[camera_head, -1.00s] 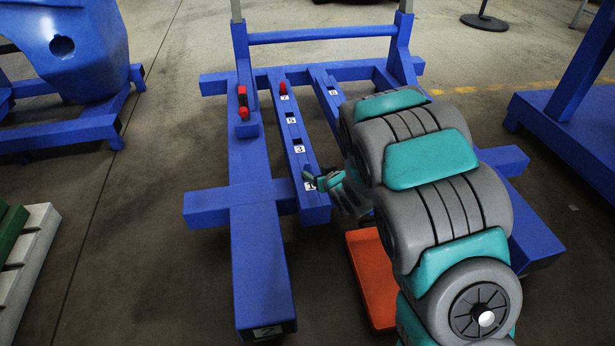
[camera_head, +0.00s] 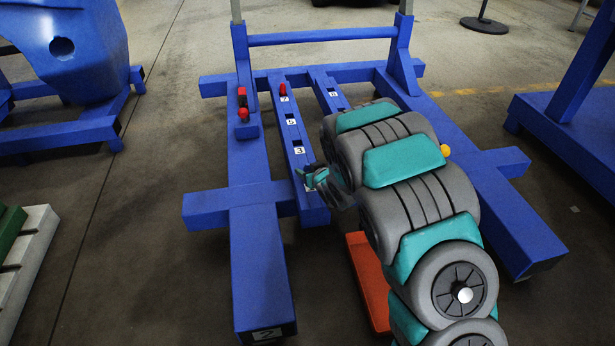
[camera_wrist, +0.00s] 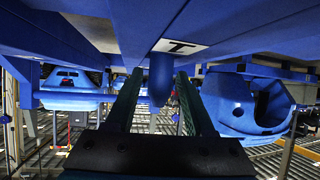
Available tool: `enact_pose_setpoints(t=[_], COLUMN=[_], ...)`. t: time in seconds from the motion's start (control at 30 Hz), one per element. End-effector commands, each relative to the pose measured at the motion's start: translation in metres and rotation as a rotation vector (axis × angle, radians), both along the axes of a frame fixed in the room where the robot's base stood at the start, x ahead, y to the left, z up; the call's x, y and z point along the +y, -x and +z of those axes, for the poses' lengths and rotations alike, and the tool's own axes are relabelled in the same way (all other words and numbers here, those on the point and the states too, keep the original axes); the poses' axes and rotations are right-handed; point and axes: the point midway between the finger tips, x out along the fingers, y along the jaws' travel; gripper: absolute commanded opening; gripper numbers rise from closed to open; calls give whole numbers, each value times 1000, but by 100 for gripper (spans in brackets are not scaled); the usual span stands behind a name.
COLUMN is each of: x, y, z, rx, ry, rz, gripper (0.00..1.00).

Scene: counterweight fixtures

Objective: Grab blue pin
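The blue pin (camera_wrist: 160,78) shows in the wrist view as a short rounded blue peg projecting below a blue beam with a white number label (camera_wrist: 180,46). My gripper (camera_wrist: 158,85) is open, with one dark finger on each side of the pin. Narrow gaps seem to show between the pin and both fingers. In the head view my gripper (camera_head: 308,177) is at the near end of the middle blue beam (camera_head: 296,165). There the pin cannot be made out.
The beam belongs to a blue floor frame (camera_head: 262,270). A red pin (camera_head: 283,89) stands by label 7, and red parts (camera_head: 243,105) are on the left post. An orange plate (camera_head: 368,285) lies beneath my arm. Open floor (camera_head: 130,250) lies to the left.

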Motion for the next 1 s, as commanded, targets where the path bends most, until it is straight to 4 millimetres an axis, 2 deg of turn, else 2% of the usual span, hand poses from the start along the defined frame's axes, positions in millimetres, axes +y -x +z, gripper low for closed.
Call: enact_pose_setpoints(t=[0.03, 0.47, 1.0], x=[0, 0, 0], y=[0, 0, 0], z=[0, 0, 1], rx=[0, 0, -1], ry=[0, 0, 0], rz=[0, 0, 0], gripper=[47, 0, 0])
